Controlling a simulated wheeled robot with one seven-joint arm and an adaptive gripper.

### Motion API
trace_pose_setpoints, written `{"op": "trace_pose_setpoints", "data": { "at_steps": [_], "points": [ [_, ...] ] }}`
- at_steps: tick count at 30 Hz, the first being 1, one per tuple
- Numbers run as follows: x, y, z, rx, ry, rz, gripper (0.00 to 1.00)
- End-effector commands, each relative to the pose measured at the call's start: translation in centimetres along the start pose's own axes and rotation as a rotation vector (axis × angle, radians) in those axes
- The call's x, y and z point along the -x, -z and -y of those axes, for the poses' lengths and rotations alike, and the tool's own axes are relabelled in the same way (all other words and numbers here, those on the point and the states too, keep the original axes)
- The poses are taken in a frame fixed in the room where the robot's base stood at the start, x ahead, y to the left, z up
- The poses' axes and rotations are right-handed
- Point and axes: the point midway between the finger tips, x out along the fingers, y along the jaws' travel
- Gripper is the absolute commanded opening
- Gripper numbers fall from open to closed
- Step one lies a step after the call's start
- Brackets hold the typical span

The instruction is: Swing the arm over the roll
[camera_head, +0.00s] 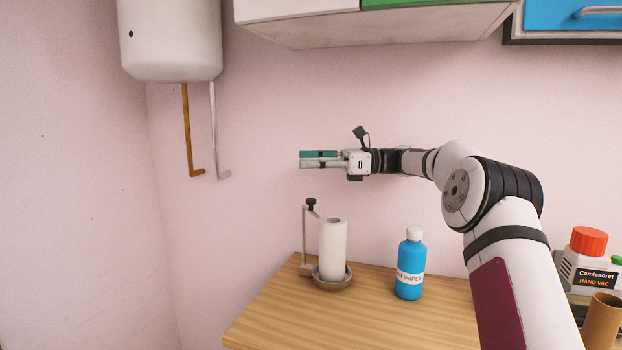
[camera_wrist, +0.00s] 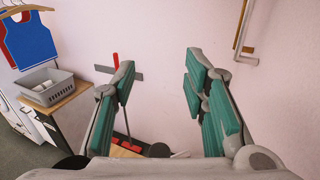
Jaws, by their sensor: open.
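The white paper roll (camera_head: 333,247) stands upright on a holder with a round grey-brown base (camera_head: 333,281) on the wooden counter. The holder's thin side arm with a dark knob (camera_head: 311,204) rises to the left of the roll. My gripper (camera_head: 302,160) points left in the head view and appears well above the roll, its fingertips slightly left of it. In the wrist view, the teal-padded fingers (camera_wrist: 160,80) are apart with nothing between them. The roll is not visible in the wrist view.
A blue wipes bottle (camera_head: 409,267) stands right of the roll. A red-capped container (camera_head: 587,255) and a cardboard tube (camera_head: 602,322) are at far right. Cabinets (camera_head: 370,25) and a white tank (camera_head: 170,40) hang above. The wrist view shows a grey basket (camera_wrist: 50,90).

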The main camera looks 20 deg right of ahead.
Motion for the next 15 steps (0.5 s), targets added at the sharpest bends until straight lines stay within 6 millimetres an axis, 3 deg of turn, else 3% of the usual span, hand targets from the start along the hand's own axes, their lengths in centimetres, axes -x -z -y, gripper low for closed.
{"op": "trace_pose_setpoints", "data": {
  "at_steps": [10, 15],
  "points": [
    [-0.02, -0.54, -0.01, 0.000, 0.000, 0.000, 0.40],
    [-0.03, -0.62, -0.15, -0.050, 0.010, 0.021, 0.04]
  ]
}}
